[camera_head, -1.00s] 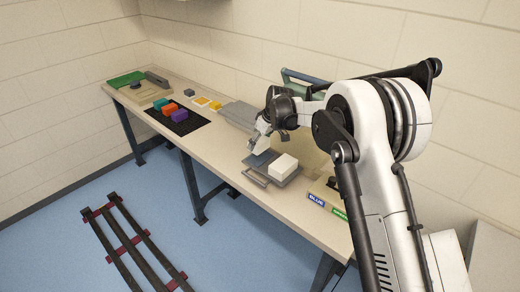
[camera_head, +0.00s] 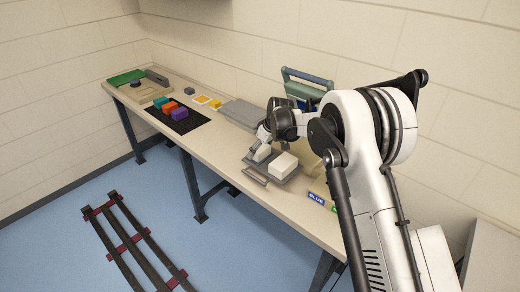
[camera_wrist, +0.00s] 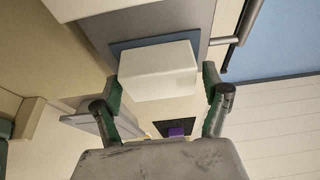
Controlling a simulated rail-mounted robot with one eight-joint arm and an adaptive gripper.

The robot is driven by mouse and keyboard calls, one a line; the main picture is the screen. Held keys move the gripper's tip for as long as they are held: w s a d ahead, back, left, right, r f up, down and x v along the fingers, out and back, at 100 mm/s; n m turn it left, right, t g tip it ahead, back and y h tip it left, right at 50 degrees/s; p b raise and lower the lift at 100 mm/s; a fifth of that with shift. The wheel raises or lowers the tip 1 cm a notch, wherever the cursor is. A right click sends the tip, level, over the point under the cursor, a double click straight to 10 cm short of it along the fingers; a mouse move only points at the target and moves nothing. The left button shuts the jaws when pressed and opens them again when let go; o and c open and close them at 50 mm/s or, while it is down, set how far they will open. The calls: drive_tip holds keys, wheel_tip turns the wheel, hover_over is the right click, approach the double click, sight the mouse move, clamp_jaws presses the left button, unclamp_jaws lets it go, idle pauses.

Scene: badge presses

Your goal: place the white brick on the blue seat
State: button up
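The white brick (camera_head: 262,153) is at the left part of a grey press-like fixture on the bench. The blue seat (camera_wrist: 128,46) shows as a blue plate edge behind and beside the brick. The brick hides most of the seat. It is over the seat or on it; I cannot tell if they touch. In the head view my gripper (camera_head: 266,138) points down at the brick.
A larger white block (camera_head: 283,165) stands on the fixture just right of the brick. A handle bar (camera_head: 255,176) is at the front. A BLUE label (camera_head: 316,199) lies to the right. Coloured blocks stand on a black mat (camera_head: 190,125) farther left.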

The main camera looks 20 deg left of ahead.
drive_tip(key=shift+r, duration=0.15)
drive_tip(key=v, duration=1.2)
drive_tip(key=shift+b, duration=0.35)
